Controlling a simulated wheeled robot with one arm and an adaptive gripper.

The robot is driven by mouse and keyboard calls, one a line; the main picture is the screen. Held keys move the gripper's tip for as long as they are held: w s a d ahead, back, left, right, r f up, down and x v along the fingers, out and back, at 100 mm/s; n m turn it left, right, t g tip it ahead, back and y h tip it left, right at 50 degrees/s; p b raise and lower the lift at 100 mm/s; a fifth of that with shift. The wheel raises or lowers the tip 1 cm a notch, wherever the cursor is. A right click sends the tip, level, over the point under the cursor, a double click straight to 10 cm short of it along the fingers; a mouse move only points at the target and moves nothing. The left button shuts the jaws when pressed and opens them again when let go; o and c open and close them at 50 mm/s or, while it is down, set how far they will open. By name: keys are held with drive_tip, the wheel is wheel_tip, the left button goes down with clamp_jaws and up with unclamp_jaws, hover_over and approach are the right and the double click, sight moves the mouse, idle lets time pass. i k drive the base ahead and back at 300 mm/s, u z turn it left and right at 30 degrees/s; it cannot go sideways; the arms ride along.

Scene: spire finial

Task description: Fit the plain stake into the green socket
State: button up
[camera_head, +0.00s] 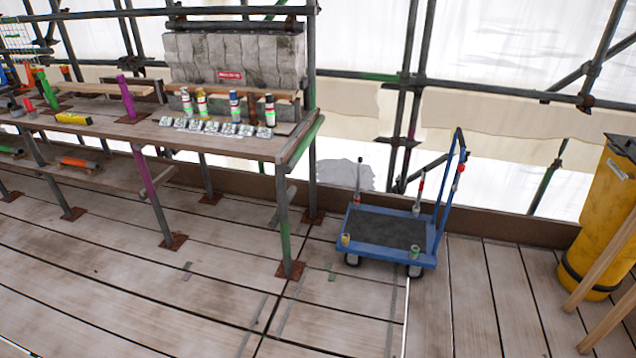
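A blue flat trolley (352,222) with a dark deck stands on the plank floor right of the bench. The green socket (415,251) is a short upright cup at its front right corner, and no stake shows in it. A thin grey upright stake (359,182) with a dark tip stands at the back left corner and shows no coloured band on its upper shaft. Another upright stake (418,200), with red near its top, stands at the back right corner. My gripper is not in view.
The scaffold bench (150,134) at left holds bottles, small metal pieces, coloured tubes and stone blocks (235,58). A yellow cylinder (598,225) with leaning wooden poles stands at right. The trolley's handle (440,205) rises on its right. Floor before the trolley is mostly clear.

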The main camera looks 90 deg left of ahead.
sight(405, 237)
drive_tip(key=u, duration=2.15)
drive_tip(key=i, duration=1.55)
drive_tip(key=u, duration=0.9)
drive_tip(key=i, duration=2.2)
drive_tip(key=z, duration=0.05)
